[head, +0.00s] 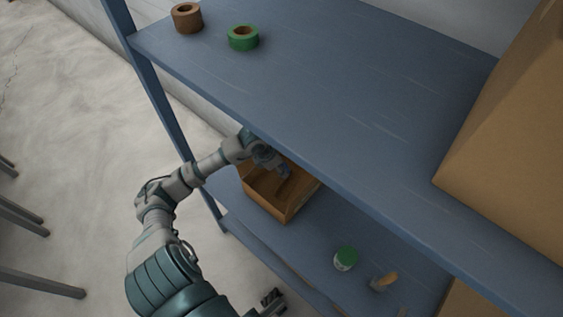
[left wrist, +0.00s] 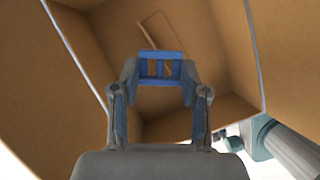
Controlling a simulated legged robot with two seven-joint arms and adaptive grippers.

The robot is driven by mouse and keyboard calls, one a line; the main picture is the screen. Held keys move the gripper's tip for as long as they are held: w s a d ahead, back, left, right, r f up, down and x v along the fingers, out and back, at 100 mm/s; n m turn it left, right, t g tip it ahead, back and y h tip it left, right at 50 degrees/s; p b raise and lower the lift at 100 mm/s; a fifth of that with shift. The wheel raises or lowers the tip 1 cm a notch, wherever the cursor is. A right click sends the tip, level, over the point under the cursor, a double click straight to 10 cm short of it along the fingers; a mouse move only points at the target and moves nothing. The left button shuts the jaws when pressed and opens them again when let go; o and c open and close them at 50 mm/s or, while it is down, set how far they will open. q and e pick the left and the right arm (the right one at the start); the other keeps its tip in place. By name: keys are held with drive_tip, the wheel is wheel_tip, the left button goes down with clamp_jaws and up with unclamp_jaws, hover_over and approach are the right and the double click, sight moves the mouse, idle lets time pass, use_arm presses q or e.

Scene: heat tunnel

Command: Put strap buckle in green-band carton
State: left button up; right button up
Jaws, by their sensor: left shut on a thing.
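An open brown carton (head: 292,208) stands on the lower shelf, under the upper shelf's edge. No green band can be made out on it. My left gripper (head: 283,172) reaches in at the carton's open top. In the left wrist view my left gripper (left wrist: 159,85) is shut on the blue strap buckle (left wrist: 160,69), held between the fingertips. Behind the buckle the carton's inside (left wrist: 100,30) fills the view, with its walls around the fingers. What seems to be my right gripper (head: 272,298) shows small at the bottom; its jaws are unclear.
On the upper shelf (head: 330,100) are a brown tape roll (head: 187,18), a green tape roll (head: 243,38) and a large carton (head: 510,150). On the lower shelf (head: 300,240) stand a green-lidded jar (head: 345,258) and a small tan-topped item (head: 384,280). The upper shelf overhangs the open carton.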

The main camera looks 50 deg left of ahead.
use_arm(q)
drive_tip(key=shift+d+f, duration=0.15)
drive_tip(key=shift+f, duration=0.1)
drive_tip(key=shift+a+f, duration=0.3)
drive_tip(key=shift+a, duration=0.4)
drive_tip(key=o, duration=0.9)
drive_tip(key=shift+a, duration=0.1)
drive_tip(key=shift+d+r, duration=0.2)
drive_tip(key=shift+d, duration=0.35)
drive_tip(key=shift+r, duration=0.15)
drive_tip(key=v, duration=1.1)
drive_tip(key=shift+s+r, duration=0.15)
drive_tip(key=shift+r, duration=0.1)
use_arm(e)
drive_tip(key=shift+a+r+t, duration=0.2)
drive_tip(key=shift+r+t, duration=0.2)
drive_tip(key=shift+r, duration=0.1)
